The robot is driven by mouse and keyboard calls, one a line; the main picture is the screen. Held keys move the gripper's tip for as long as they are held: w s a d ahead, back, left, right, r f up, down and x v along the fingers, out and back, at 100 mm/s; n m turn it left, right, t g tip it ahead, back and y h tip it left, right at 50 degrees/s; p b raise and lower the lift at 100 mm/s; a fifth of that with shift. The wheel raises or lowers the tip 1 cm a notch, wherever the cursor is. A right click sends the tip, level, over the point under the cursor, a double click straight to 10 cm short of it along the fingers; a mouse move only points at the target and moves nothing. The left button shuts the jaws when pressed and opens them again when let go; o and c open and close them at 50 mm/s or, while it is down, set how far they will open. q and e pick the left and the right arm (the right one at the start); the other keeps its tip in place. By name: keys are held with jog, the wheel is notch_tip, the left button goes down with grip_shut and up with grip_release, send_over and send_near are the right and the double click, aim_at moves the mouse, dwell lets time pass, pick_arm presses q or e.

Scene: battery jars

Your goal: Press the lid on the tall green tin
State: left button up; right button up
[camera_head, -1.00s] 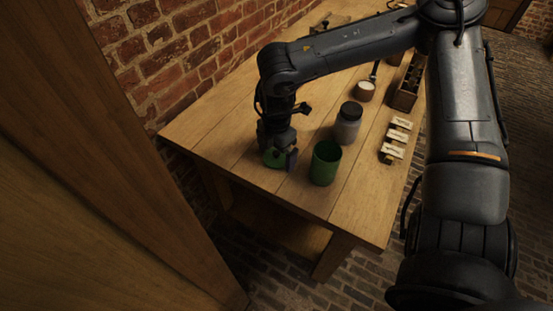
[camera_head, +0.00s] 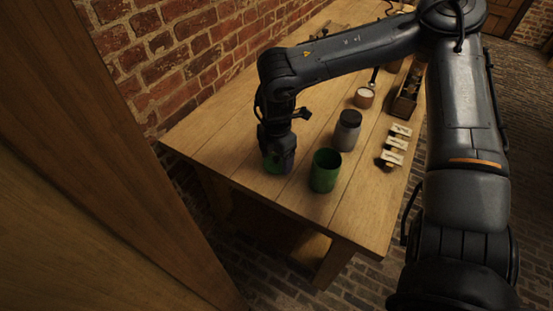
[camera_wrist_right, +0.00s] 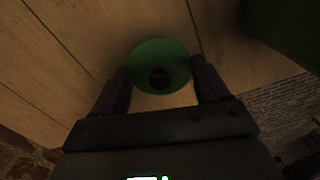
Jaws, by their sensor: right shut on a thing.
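The tall green tin (camera_head: 325,172) stands upright and open-topped near the front of the wooden table. A dark green shape at the upper right of the wrist view (camera_wrist_right: 290,28) looks like part of it. The round green lid (camera_wrist_right: 158,58) with a dark knob is apart from the tin. In the head view the lid (camera_head: 269,164) is to the tin's left, mostly hidden by my right gripper (camera_head: 281,165). In the wrist view my right gripper (camera_wrist_right: 162,85) is shut on the lid, a finger on each side. I cannot tell whether the lid touches the table. My left gripper is not in view.
A grey jar with a dark lid (camera_head: 347,131) stands behind the tin. A small pale-topped pot (camera_head: 364,98) is farther back. Several small pale-topped pieces (camera_head: 393,157) and a wooden box (camera_head: 405,101) are along the right. The table (camera_head: 230,120) is clear at the left.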

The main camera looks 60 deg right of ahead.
aim_at(277, 157)
pick_arm(q)
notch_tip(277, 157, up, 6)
jog(key=p, duration=0.5)
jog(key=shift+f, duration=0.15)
pick_arm(e)
notch_tip(277, 157, up, 17)
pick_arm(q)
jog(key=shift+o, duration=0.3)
pick_arm(e)
jog(key=shift+r, duration=0.1)
